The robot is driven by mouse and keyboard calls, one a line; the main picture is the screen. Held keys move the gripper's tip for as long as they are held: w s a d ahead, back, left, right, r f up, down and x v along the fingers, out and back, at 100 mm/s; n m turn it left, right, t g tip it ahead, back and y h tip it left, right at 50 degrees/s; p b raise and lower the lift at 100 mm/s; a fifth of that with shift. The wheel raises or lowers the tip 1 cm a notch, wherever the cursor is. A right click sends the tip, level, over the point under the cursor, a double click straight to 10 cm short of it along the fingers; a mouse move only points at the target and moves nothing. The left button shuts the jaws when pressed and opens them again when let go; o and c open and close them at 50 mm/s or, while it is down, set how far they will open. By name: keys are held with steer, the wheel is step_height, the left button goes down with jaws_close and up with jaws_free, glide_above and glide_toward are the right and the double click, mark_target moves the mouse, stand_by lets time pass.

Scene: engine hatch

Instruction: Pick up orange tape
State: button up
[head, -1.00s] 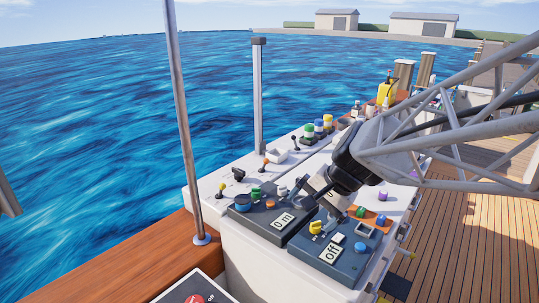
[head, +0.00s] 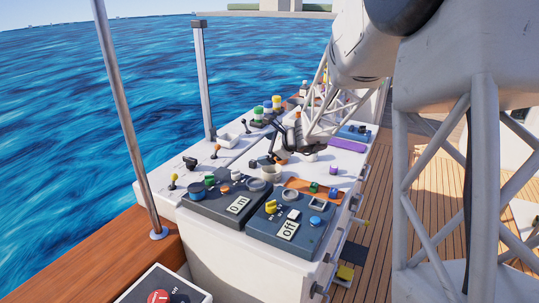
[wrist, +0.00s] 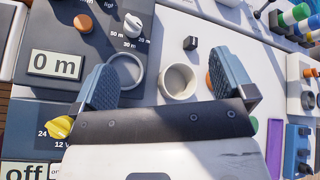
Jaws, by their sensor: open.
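My gripper (wrist: 165,75) is open above the white console, its two blue-grey fingers apart with nothing between them. In the head view my gripper (head: 282,143) is seen small, over the middle of the console. A small orange thing (wrist: 209,83), perhaps the orange tape, lies on the console by my right finger in the wrist view. That finger hides most of it. A cream ring (wrist: 178,81) lies beyond the gap between the fingers, left of the orange thing. A grey ring (wrist: 138,72) lies on the dark panel near the left finger.
Dark panels (head: 285,228) with knobs and displays cover the console's near end. Levers (head: 216,151) stand along its left side. Green, blue and yellow buttons (head: 267,108) stand up at the far end. A purple strip (head: 347,145) lies to the right. Water is at the left.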

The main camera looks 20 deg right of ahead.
steer(key=w+d+f+m+t+h, duration=0.1)
steer(key=w+d+f+m, duration=0.2)
steer(key=w+d+f, duration=0.1)
steer(key=w+d+f+m+t+h, duration=0.1)
steer(key=w+d+f+m, duration=0.3)
steer(key=d, duration=0.1)
steer(key=w+d+f+m+t+h, duration=0.1)
steer(key=w+d+f+m, duration=0.2)
steer(key=w+d+f, duration=0.1)
steer(key=shift+w+d+f+t, duration=0.1)
steer(key=shift+w+d+t, duration=0.3)
steer(key=shift+w, duration=0.2)
steer(key=shift+x, duration=1.3)
steer(key=shift+f, duration=0.1)
steer(key=shift+x, duration=2.55)
steer(key=shift+d, duration=0.1)
